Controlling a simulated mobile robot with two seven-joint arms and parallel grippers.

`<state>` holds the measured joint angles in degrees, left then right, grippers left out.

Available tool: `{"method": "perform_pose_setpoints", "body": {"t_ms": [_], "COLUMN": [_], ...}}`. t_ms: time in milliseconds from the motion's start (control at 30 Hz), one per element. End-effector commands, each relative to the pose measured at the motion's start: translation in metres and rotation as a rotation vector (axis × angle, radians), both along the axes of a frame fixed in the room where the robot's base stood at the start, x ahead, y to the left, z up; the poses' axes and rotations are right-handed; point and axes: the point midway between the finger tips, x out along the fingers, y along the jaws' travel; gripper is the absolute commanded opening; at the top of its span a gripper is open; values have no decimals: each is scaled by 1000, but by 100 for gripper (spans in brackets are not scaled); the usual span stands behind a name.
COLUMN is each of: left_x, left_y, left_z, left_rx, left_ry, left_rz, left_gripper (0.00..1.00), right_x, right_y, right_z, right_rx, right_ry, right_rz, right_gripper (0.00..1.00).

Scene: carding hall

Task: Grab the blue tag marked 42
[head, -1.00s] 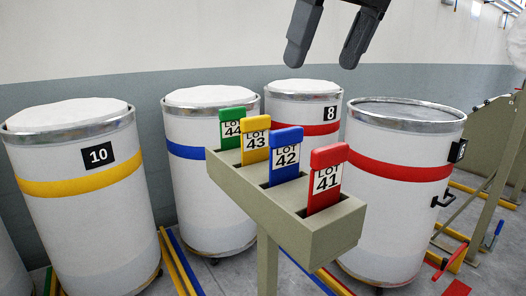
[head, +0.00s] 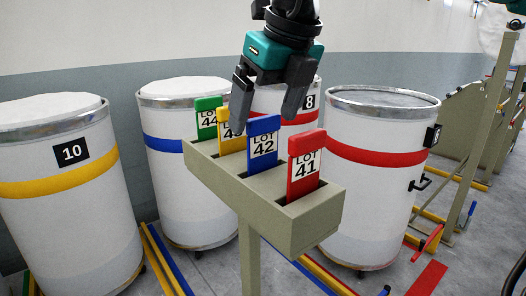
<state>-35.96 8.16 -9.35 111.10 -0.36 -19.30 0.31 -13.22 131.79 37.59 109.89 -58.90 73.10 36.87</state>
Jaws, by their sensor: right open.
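The blue tag marked LOT 42 (head: 263,144) stands upright in a slot of the beige rack (head: 300,225). It is between the yellow tag (head: 229,136), partly hidden by a finger, and the red tag marked LOT 41 (head: 306,165). The green tag marked 44 (head: 208,118) is at the far left end. My right gripper (head: 263,125) comes down from the top, open and empty, with its fingers at either side of the blue tag's top in the picture. I cannot tell whether it touches the tag. My left gripper is not in view.
White drums surround the rack: one marked 10 (head: 62,205) at left, a blue-banded one (head: 175,195) behind, one marked 8 (head: 300,85), and an open red-banded one (head: 375,190) at right. Coloured bars lie on the floor.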

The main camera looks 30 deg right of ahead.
Motion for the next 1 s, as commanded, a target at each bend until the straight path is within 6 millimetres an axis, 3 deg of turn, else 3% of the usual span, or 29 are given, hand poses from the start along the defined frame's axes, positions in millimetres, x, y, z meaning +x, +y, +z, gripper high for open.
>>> {"method": "perform_pose_setpoints", "body": {"t_ms": [333,1000], "left_x": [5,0], "left_y": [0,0], "left_z": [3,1], "left_rx": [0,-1], "left_ry": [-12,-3], "left_rz": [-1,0], "left_gripper": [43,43], "right_x": [4,4], "right_y": [0,0], "right_z": [-9,-9], "right_rx": [0,-1], "right_ry": [-1,-1], "right_rz": [0,0], "right_gripper": [94,29]}}
